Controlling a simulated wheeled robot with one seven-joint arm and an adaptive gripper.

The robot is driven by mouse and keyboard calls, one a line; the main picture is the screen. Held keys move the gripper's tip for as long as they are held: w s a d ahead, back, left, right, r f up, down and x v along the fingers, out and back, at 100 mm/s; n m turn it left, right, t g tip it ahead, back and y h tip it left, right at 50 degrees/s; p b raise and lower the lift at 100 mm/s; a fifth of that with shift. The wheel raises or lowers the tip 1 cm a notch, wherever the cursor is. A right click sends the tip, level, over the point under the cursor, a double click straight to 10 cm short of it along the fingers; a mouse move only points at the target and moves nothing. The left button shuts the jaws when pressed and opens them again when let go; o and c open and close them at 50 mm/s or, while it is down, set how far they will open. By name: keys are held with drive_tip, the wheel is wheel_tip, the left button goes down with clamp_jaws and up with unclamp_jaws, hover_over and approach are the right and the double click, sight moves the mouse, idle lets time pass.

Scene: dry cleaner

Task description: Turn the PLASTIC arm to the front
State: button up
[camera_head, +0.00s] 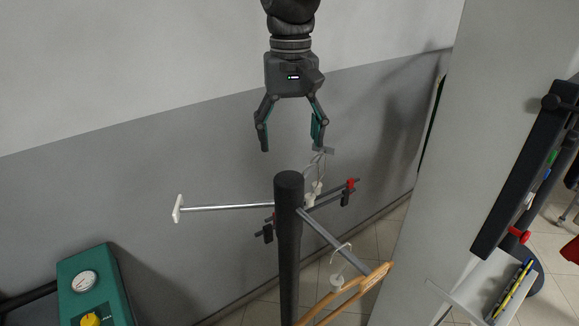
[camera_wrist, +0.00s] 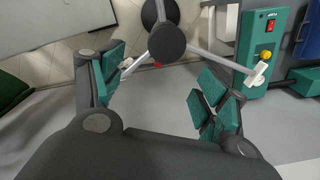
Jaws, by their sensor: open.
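A dark upright post (camera_head: 289,240) carries several metal arms. One bare arm (camera_head: 225,207) reaches left to a white end plate (camera_head: 178,209); that plate also shows in the wrist view (camera_wrist: 258,75). Another arm (camera_head: 321,230) points front right and bears a wooden hanger (camera_head: 350,297). Behind the post, white hooks (camera_head: 316,188) and a dark clip bar (camera_head: 346,191) with red and black clips hang near a grey end plate (camera_head: 327,151). I see no readable PLASTIC label. My gripper (camera_head: 292,145) is open and empty, above and behind the post, its right fingertip close to that grey plate.
A green machine (camera_head: 93,290) with a gauge and yellow knob stands at lower left. A grey wall (camera_head: 120,190) lies behind. A pale panel (camera_head: 425,150) and a dark rack (camera_head: 525,170) stand on the right. The space left of my gripper is clear.

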sight(289, 180)
drive_tip(key=s+f, duration=0.1)
drive_tip(key=s, duration=0.1)
drive_tip(key=s+f+p, duration=0.1)
drive_tip(key=s+f, duration=0.1)
drive_tip(key=shift+a+f, duration=0.1)
drive_tip(key=shift+a, duration=0.05)
drive_tip(key=w+f, duration=0.1)
drive_tip(key=w+f+p, duration=0.1)
drive_tip(key=f, duration=0.1)
drive_tip(key=w+f, duration=0.1)
drive_tip(key=f, duration=0.1)
drive_tip(key=shift+w+f, duration=0.1)
drive_tip(key=shift+f+p, duration=0.3)
drive_tip(key=shift+p, duration=0.05)
drive_tip(key=shift+s+f, duration=0.25)
drive_tip(key=shift+s, duration=0.7)
drive_tip(key=shift+w+f, duration=0.25)
drive_tip(key=shift+w, duration=0.4)
drive_tip(key=shift+c, duration=0.5)
drive_tip(key=shift+s+r, duration=0.15)
drive_tip(key=shift+s, duration=0.2)
drive_tip(key=c, duration=0.7)
drive_tip(key=shift+w, duration=0.1)
drive_tip(key=c, duration=0.7)
drive_tip(key=shift+o, duration=0.2)
